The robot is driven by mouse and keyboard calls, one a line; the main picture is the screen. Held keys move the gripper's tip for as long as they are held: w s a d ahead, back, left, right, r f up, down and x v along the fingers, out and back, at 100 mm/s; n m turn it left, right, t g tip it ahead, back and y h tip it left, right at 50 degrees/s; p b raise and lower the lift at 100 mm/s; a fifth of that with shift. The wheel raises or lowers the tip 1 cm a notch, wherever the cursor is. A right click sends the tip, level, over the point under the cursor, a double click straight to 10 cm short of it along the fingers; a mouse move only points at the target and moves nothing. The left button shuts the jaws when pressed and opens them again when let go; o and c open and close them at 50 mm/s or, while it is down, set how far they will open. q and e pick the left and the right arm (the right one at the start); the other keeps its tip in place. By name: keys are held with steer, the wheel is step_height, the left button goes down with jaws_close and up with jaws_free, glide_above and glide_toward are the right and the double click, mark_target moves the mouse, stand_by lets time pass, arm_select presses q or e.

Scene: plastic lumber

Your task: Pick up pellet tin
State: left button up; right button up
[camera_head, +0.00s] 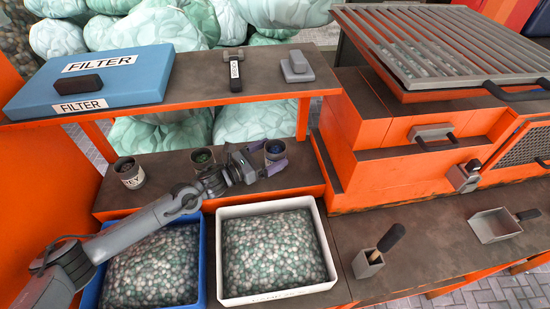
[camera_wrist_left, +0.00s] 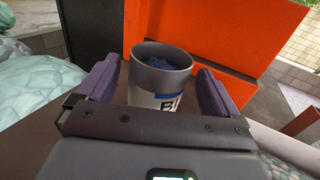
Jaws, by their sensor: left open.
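A grey pellet tin (camera_head: 275,148) with dark blue pellets stands at the right end of the middle shelf. In the left wrist view this tin (camera_wrist_left: 160,95) is upright, with a white and blue label partly hidden. My left gripper (camera_head: 266,162) is open, with its purple fingers on either side of the tin. In the wrist view my left gripper (camera_wrist_left: 157,82) shows a gap beside each finger. Two more pellet tins stand on the shelf: one at the left (camera_head: 130,173) with a label ending in "EY", and one in the middle (camera_head: 203,157). My right gripper is out of view.
A blue crate (camera_head: 203,262) and a white crate (camera_head: 327,262) of pellets stand in front, below my left arm. A shelf (camera_head: 200,92) with a blue filter box (camera_head: 95,82) overhangs behind. An orange stepped machine (camera_head: 400,170) rises right of the tin.

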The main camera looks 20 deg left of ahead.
mark_target(283, 144)
arm_select(q)
steer(key=b+x, duration=0.1)
steer(key=x, duration=0.3)
steer(key=shift+r, duration=0.1)
steer(key=c, duration=1.1)
steer(key=shift+r, duration=0.15)
steer(key=shift+r, duration=0.6)
steer(key=d+r, duration=0.3)
steer(key=s+d+r, duration=0.1)
steer(key=d+r, duration=0.2)
steer(key=d, duration=0.1)
steer(key=s+d+r, duration=0.1)
steer(key=d+r, duration=0.2)
steer(key=d, duration=0.1)
steer(key=shift+s+d+r, duration=0.15)
steer(key=shift+d+r, duration=0.05)
